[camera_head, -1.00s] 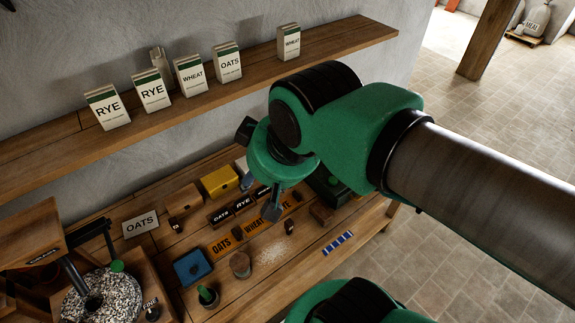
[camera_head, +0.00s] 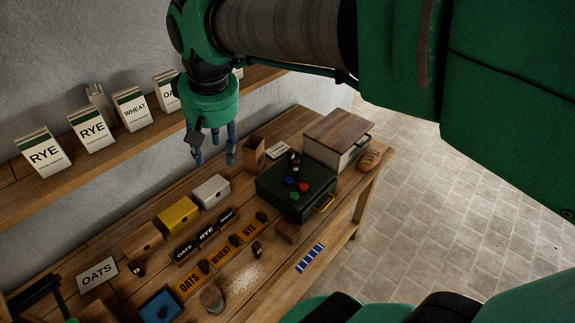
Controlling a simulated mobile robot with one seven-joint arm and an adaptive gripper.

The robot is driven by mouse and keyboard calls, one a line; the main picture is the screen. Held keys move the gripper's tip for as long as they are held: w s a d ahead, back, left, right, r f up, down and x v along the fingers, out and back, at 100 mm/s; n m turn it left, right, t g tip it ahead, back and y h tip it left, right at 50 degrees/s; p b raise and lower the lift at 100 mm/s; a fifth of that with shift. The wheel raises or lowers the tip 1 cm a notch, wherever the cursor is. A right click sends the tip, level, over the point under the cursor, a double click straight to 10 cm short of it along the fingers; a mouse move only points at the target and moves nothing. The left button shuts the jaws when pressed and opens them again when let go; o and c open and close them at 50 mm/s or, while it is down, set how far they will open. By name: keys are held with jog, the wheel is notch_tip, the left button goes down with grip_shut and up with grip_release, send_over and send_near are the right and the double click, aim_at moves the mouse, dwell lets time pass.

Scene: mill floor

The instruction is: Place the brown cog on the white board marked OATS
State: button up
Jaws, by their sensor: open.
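The white board marked OATS (camera_head: 97,275) stands on the table at the lower left; nothing shows on it. A small dark brown piece (camera_head: 257,250), which may be the brown cog, sits on the table right of the orange plates; its shape is too small to be sure. Similar dark pieces lie by the orange OATS plate (camera_head: 189,284), the WHEAT plate (camera_head: 221,256) and the RYE plate (camera_head: 249,231). My gripper (camera_head: 214,160) is open and empty, fingers pointing down, in the air above the back of the table, far from the board.
Wooden, yellow and white boxes (camera_head: 210,191) stand in a row along the back. A dark green case (camera_head: 296,188) with coloured knobs is at the right. A shelf (camera_head: 150,138) with labelled packets runs behind.

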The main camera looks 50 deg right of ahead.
jog(key=w+d+f+m+g+b, duration=0.1)
jog(key=w+d+f, duration=0.25)
jog(key=d, duration=0.35)
jog(key=w+d+f+m+g+y+b, duration=0.1)
jog(key=w+d+f+g, duration=0.1)
jog(key=w+d, duration=0.45)
jog(key=w+d+f+m+g+b, duration=0.1)
jog(key=w+d+f+m, duration=0.15)
jog(key=d, duration=0.55)
jog(key=d+f+m+g+y, duration=0.1)
jog(key=d+f, duration=0.7)
jog(key=d, duration=0.2)
jog(key=d+f+m+g+y+b, duration=0.1)
jog(key=d+f, duration=0.7)
jog(key=d, duration=0.3)
jog(key=shift+w+d+y, duration=0.2)
jog(key=shift+d+y, duration=0.05)
jog(key=shift+y, duration=0.15)
jog(key=shift+f, duration=0.2)
jog(key=b+x, duration=0.1)
jog(key=x, duration=0.7)
jog(key=shift+s+b, duration=0.2)
jog(key=shift+b, duration=0.15)
jog(key=shift+a+f, duration=0.1)
jog(key=shift+f, duration=0.15)
